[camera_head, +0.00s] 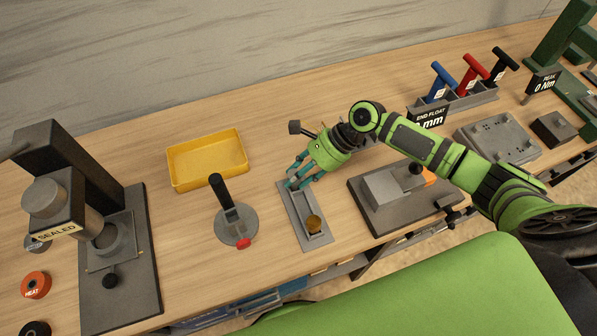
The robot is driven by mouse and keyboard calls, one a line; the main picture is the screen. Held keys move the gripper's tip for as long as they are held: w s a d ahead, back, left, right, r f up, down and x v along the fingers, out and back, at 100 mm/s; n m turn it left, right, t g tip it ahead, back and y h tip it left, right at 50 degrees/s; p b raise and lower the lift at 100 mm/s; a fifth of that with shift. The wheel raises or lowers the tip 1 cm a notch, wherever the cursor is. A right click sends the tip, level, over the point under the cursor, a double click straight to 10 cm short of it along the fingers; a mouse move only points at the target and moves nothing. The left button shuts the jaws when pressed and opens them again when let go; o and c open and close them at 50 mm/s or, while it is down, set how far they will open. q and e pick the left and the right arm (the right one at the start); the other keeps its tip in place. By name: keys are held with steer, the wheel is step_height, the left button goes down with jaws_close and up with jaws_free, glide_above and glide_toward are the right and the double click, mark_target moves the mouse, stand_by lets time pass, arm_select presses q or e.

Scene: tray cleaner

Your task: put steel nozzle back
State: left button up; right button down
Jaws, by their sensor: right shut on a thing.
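My right gripper (293,181) comes in from the right and is at the far end of a narrow grey tray (299,209). Its fingers are shut on what looks like the steel nozzle, which the fingers mostly hide. I cannot tell whether the nozzle touches the tray. A brass-coloured round piece (314,223) sits at the near end of the same tray. My left gripper is not in view.
A yellow bin (207,183) stands at the left behind a round grey base with a black handle (220,188). A grey fixture block (385,190) is right of the tray. A press (70,215) marked SEALED stands far left. Colored T-handles (471,66) stand at the back right.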

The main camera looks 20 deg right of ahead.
steer(key=shift+f, duration=0.6)
steer(key=c, duration=0.8)
jaws_free()
steer(key=shift+d+r, duration=0.1)
steer(key=shift+r, duration=0.15)
steer(key=b+v, duration=0.4)
steer(key=v, duration=0.8)
steer(key=shift+r, duration=0.4)
